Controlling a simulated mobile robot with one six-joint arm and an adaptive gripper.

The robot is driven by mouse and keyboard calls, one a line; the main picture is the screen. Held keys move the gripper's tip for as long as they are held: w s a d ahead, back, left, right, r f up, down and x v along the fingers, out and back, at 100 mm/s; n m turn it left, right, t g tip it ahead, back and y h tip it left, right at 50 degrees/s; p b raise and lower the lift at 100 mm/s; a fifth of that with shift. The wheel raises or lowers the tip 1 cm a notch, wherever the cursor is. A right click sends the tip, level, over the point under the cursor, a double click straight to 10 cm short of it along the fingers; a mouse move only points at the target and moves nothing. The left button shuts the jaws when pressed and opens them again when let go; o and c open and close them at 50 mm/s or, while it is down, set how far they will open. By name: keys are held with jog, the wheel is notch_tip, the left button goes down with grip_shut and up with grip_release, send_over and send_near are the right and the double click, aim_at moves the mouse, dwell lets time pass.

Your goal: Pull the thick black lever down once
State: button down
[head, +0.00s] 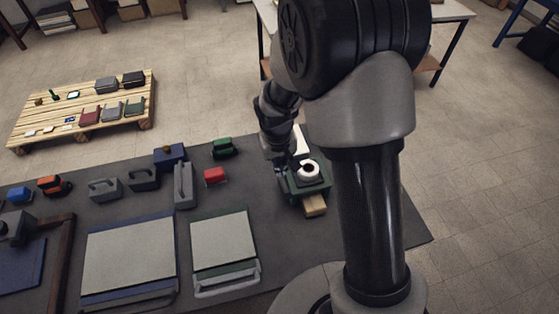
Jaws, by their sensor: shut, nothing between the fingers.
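My gripper (281,170) is at the back right of the dark table, pointing down beside a small green device (320,186). It is shut and holds nothing. The device has a white ring-shaped part with a dark centre (309,170) on top and a light wooden block (315,206) at its front. I cannot pick out the thick black lever; my gripper and wrist cover the left and back of the device. Whether my gripper touches the device cannot be told.
The dark table (378,232) holds a red block (215,176), a green tool (223,148), a grey long-handled tool (184,186) and two flat pale-topped panels (128,256) (223,243). A pallet (30,133) with small items stands on the floor behind. The table's right end is clear.

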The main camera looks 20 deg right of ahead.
jog(key=b, duration=0.2)
send_over(284, 186)
jog(key=f, duration=0.6)
jog(key=shift+s+a+f, duration=0.15)
jog(key=shift+a, duration=0.15)
jog(key=shift+s+d+f, duration=0.15)
jog(key=shift+s+f, duration=0.1)
jog(key=shift+f, duration=0.3)
